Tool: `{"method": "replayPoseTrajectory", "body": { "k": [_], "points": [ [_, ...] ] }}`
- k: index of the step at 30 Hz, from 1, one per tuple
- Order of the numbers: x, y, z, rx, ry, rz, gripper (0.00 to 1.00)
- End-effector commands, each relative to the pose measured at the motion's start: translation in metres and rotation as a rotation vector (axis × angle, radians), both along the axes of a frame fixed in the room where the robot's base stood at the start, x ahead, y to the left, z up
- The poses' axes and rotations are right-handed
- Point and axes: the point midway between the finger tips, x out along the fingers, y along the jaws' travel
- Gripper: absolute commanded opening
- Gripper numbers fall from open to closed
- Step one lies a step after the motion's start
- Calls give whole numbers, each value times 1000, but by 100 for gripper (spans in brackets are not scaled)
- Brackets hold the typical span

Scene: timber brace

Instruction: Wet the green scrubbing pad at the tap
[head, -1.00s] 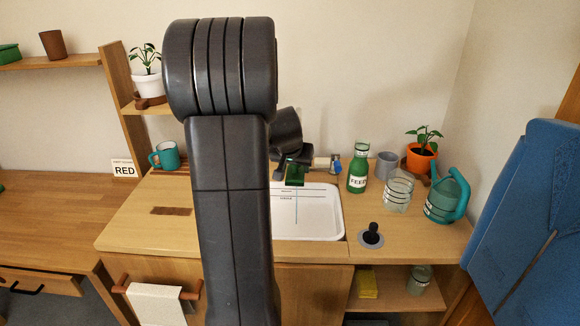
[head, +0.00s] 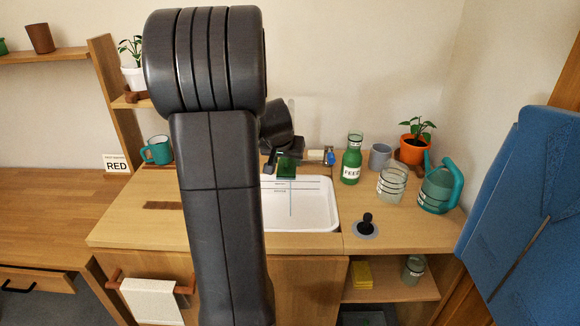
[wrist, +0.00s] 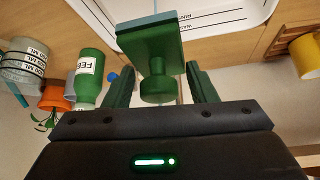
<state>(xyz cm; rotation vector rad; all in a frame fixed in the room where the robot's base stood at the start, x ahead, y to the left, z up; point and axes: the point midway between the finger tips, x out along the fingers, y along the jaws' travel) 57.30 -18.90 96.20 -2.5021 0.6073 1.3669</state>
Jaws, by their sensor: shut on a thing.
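The green scrubbing pad (head: 287,170) hangs over the white sink (head: 322,205) in the head view. The wrist view shows it as a green block (wrist: 150,42) with a round knob and a bluish far edge. My gripper (wrist: 160,84) is shut on the pad's knob, with a green finger on either side. A thin blue stream of water (head: 291,203) drops into the sink at the pad. The tap's blue knob (head: 331,158) shows just right of the pad. The spout is hidden, so I cannot tell how much of the pad the water touches.
A green FEED bottle (head: 352,162), a grey cup (head: 379,157), a ribbed glass jar (head: 392,184), an orange plant pot (head: 412,149) and a teal watering can (head: 438,190) stand right of the sink. A black plunger-like knob (head: 367,222) is in front. Counter left of the sink is mostly clear.

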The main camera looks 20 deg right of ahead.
Motion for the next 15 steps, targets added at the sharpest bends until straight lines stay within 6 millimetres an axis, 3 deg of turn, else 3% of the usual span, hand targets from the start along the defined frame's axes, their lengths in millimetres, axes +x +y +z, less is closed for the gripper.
{"method": "replayPoseTrajectory", "body": {
  "k": [15],
  "points": [
    [-28,31,-2,-1,-2,2,33]
  ]
}}
